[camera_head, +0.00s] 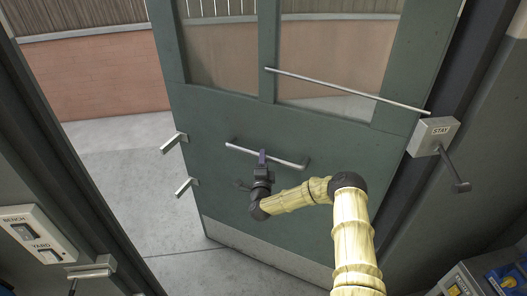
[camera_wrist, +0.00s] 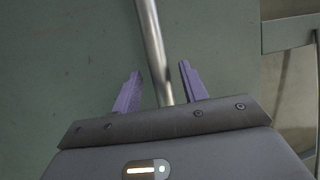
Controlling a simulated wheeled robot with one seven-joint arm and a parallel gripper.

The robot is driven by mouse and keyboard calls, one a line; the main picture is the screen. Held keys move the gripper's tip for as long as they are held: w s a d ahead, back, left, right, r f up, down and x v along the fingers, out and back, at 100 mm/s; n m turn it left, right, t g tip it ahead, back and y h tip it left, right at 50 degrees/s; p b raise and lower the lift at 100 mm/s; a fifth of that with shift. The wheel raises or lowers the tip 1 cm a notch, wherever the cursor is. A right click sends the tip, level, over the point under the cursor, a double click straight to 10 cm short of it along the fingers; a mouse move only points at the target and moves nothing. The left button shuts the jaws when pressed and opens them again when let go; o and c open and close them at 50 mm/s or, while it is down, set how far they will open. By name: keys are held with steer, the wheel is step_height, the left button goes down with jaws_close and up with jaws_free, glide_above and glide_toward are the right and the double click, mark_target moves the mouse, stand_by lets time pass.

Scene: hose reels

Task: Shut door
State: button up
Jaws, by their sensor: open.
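The green door (camera_head: 300,215) stands ajar, with its left edge away from the frame on the left and its right side near the box marked STAY. A metal bar handle (camera_head: 240,149) runs across the door below its windows. My gripper (camera_head: 262,156) is at the middle of this handle. In the wrist view, the handle bar (camera_wrist: 152,40) passes between the two purple fingers of my gripper (camera_wrist: 157,82). The fingers are open, with a gap on each side of the bar. Two metal lever handles (camera_head: 174,141) stick out at the door's left edge.
A thin rod (camera_head: 345,90) runs from the door to the STAY box (camera_head: 433,136), which has a lever below it. A switch panel (camera_head: 38,234) is on the left wall. Blue and yellow equipment (camera_head: 490,278) is at the lower right. Paved ground (camera_head: 120,165) lies beyond the doorway.

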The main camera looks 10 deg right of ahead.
mark_target(264, 146)
steer(key=shift+p+x, duration=0.4)
steer(key=shift+x, duration=1.5)
steer(key=shift+c, duration=0.2)
jaws_close()
